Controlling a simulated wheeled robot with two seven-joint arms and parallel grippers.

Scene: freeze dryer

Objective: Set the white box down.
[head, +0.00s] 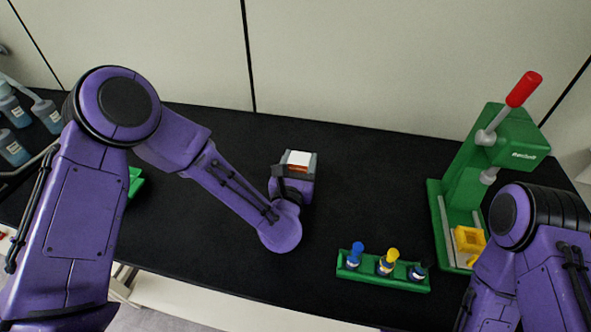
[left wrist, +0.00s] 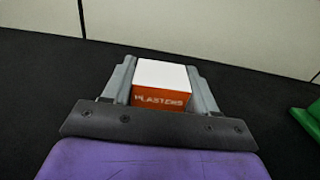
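The white box (head: 299,158) has a white top and an orange-red side. In the left wrist view the box (left wrist: 162,77) shows the word "PLASTERS" on that side. My left gripper (head: 299,163) has its two grey fingers on either side of the box and is shut on it. In the left wrist view the left gripper (left wrist: 162,88) holds the box between its fingers, over the black bench top. I cannot tell whether the box touches the surface. My right arm comes in at the lower right of the head view, but its gripper is not in view.
A black bench top (head: 370,190) is clear around the box. A green rack (head: 383,278) with several small coloured-cap bottles stands front right. A green press with a red handle (head: 524,89) stands at the right. Bottles (head: 14,148) stand far left. A wall (head: 400,60) runs behind.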

